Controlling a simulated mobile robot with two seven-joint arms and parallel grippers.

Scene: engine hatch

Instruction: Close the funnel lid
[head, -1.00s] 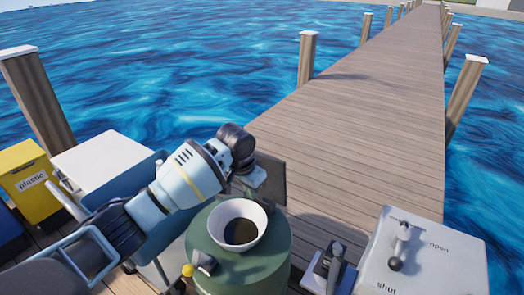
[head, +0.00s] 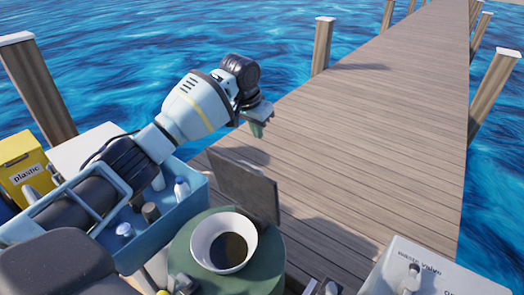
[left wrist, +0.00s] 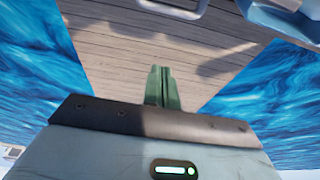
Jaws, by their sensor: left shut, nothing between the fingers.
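The white funnel (head: 197,240) sits in the top of a green drum (head: 272,262), with its dark mouth uncovered. A dark square panel (head: 245,190), which looks like the funnel lid, stands raised behind the funnel, tilted up and open. My left gripper (head: 257,130) is beyond and above the panel's top edge, apart from it, with green fingers pointing down. In the left wrist view its fingers (left wrist: 162,88) are together and empty, over the dock planks. My right gripper is not in view.
A blue crate (head: 190,208) with bottles stands left of the drum, under my left arm. A yellow plastic bin (head: 28,180) is farther left. A grey valve box (head: 440,275) stands at the lower right. The dock (head: 385,110) beyond is clear.

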